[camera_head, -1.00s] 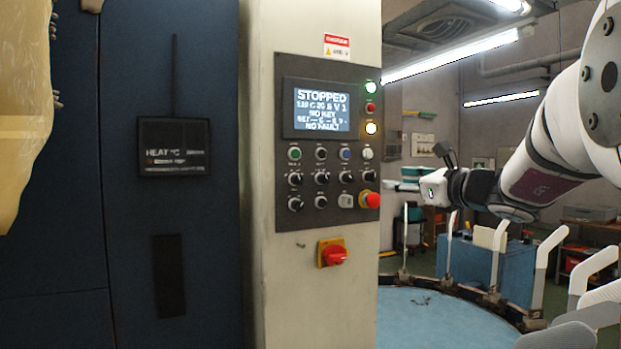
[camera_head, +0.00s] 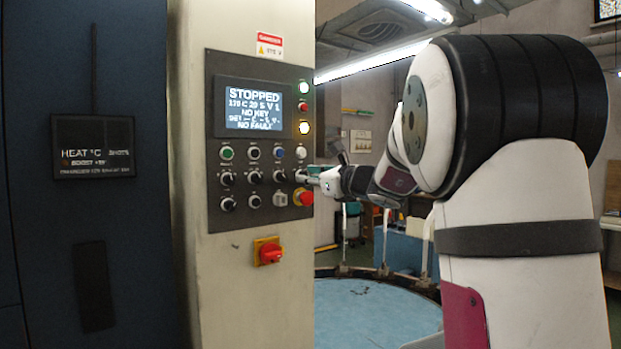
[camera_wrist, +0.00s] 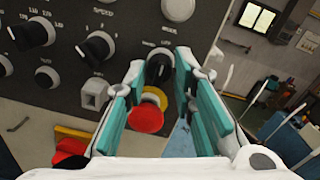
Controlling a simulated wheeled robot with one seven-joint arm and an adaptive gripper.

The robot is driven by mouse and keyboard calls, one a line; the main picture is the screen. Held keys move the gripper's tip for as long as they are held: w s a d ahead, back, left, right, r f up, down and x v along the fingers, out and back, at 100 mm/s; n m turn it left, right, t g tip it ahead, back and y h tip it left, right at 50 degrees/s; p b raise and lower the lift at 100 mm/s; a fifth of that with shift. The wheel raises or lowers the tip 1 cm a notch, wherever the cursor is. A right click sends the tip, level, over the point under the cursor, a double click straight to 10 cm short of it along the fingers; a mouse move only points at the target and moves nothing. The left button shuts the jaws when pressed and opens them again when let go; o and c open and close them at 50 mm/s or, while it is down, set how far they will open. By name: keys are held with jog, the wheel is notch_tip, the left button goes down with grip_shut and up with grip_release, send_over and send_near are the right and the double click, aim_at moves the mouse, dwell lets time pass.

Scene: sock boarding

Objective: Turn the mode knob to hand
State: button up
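In the head view, my gripper (camera_head: 312,177) is at the right edge of the control panel (camera_head: 222,205) and mostly hides the mode knob. The panel screen (camera_head: 253,108) reads STOPPED, NO KEY and NO FAULT.
A red emergency stop (camera_wrist: 146,117) with a yellow collar sits just below the mode knob. Other knobs (camera_wrist: 97,47) and a square key switch (camera_wrist: 95,94) are to its left. A red-and-yellow main switch (camera_head: 268,252) is lower down. A blue round table (camera_head: 370,310) is at right.

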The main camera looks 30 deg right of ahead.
grip_shut()
jog(key=shift+n+b, duration=4.4)
jog(key=shift+b, duration=1.55)
